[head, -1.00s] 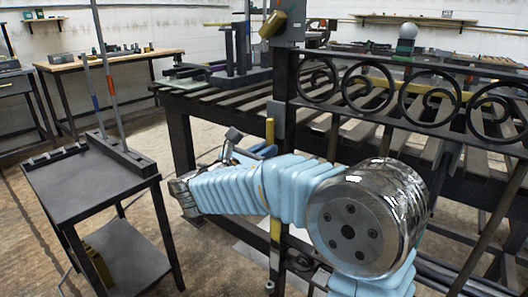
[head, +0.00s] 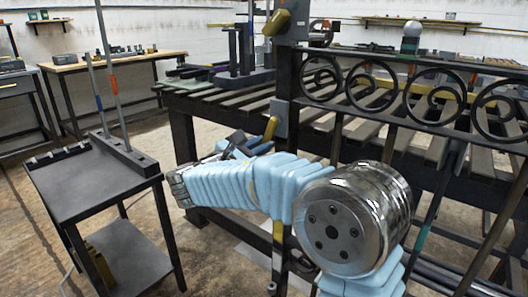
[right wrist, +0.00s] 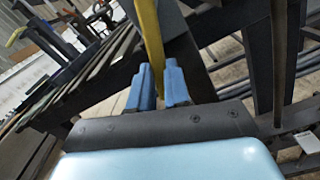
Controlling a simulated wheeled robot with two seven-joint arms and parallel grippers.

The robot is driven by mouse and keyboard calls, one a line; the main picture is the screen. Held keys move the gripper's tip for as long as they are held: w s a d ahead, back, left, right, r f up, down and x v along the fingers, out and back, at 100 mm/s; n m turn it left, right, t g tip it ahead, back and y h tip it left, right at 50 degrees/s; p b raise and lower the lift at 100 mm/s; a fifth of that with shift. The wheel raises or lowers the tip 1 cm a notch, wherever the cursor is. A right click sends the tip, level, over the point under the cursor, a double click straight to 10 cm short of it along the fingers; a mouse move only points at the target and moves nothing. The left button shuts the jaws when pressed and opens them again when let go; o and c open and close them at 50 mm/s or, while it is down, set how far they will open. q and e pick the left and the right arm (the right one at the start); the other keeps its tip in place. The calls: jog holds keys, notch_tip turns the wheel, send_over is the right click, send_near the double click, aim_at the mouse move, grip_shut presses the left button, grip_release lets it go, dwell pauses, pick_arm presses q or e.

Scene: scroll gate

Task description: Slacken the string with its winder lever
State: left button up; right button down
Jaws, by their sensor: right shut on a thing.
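The yellow winder lever (head: 270,128) is on the dark gate post, beside a grey plate (head: 279,118), and leans with its lower end to the left. My right gripper (head: 258,149) is at the lever's lower end, mostly hidden behind my own arm. In the right wrist view the blue fingertips of my right gripper (right wrist: 159,82) are on either side of the yellow lever (right wrist: 149,38), shut on it. I cannot make out the string. My left gripper is not in view.
The black scroll gate (head: 425,95) extends right from the post, in front of a slatted bench (head: 222,100). A dark rack table (head: 90,185) with two upright rods stands at the left. Open floor lies between the rack table and the bench.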

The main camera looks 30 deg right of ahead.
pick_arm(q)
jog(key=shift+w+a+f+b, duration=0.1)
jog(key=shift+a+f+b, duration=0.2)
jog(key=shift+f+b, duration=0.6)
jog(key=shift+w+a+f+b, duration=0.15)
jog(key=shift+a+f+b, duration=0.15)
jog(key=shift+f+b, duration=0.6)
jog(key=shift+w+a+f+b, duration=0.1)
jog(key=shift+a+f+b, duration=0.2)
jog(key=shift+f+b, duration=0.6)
pick_arm(e)
jog(key=w+a+r+m, duration=0.1)
jog(key=w+r+m, duration=0.3)
jog(key=m, duration=1)
jog(key=shift+a+r, duration=0.4)
jog(key=shift+r, duration=0.7)
jog(key=c, duration=1.1)
grip_release()
jog(key=shift+r, duration=0.1)
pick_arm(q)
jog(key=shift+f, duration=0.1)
pick_arm(e)
jog(key=v, duration=1.3)
jog(key=shift+s+a, duration=0.15)
jog(key=shift+a, duration=0.2)
